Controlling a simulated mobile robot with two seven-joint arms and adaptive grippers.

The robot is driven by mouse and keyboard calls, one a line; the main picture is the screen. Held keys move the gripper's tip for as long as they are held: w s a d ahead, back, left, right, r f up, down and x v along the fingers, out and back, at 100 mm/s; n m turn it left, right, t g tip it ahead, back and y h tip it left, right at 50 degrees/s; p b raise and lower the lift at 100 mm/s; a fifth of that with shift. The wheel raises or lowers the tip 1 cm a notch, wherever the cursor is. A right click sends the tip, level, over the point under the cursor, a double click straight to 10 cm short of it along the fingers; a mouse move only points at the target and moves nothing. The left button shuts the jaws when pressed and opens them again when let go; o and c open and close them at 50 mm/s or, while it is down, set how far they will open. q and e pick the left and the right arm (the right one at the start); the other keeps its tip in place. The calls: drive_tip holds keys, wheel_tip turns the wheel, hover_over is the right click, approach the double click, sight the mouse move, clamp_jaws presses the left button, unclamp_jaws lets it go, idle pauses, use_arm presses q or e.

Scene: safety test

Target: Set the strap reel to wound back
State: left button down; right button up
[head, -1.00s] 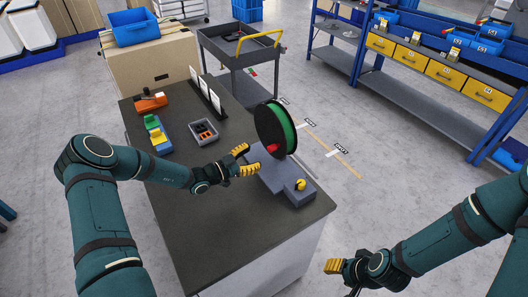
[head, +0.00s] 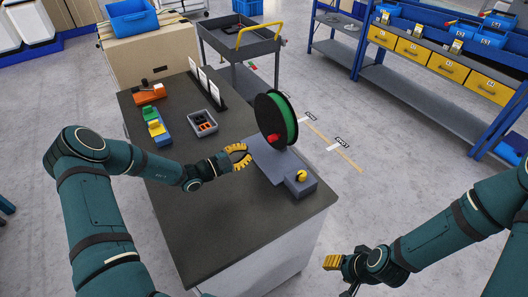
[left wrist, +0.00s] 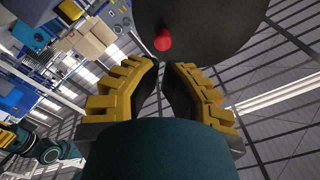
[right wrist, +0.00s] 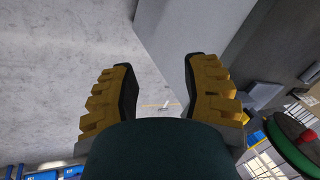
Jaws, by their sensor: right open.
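The strap reel (head: 275,119) has black discs with green strap between them, and stands upright on a grey base plate (head: 262,153) on the bench. A red knob (head: 272,141) sits on its near face. A grey block with a yellow knob (head: 301,176) is on the plate's near end. My left gripper (head: 247,156) is left of the red knob, fingers drawn fairly close but with a gap, nothing between them. In the left wrist view the red knob (left wrist: 162,40) shows on the dark disc (left wrist: 225,25) beyond the fingertips. My right gripper (right wrist: 160,62) is open and empty, clear of the bench.
The dark bench (head: 210,225) also holds a grey bin (head: 202,122) of small parts, blue, green and yellow blocks (head: 156,130), an orange tool (head: 150,93) and upright cards (head: 207,84). A cart (head: 240,47) stands behind. The bench's near part is clear.

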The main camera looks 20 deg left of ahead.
use_arm(q)
wheel_tip(320, 180, down, 3)
drive_tip(key=m+b, duration=0.5)
drive_tip(key=m, duration=0.6)
drive_tip(key=m+t+h+b, duration=0.15)
drive_tip(key=m+b, duration=0.65)
drive_tip(key=m, duration=0.8)
approach(279, 140)
drive_tip(key=shift+t, duration=0.35)
drive_tip(key=x, duration=0.5)
drive_tip(key=shift+f, duration=0.25)
use_arm(e)
wheel_tip(279, 140, down, 14)
drive_tip(key=s, duration=0.1)
drive_tip(key=shift+s+a, duration=0.3)
drive_tip(key=shift+a, duration=0.05)
use_arm(q)
drive_tip(key=shift+r+p, duration=0.1)
drive_tip(key=shift+p, duration=0.25)
use_arm(e)
drive_tip(key=shift+r, duration=0.1)
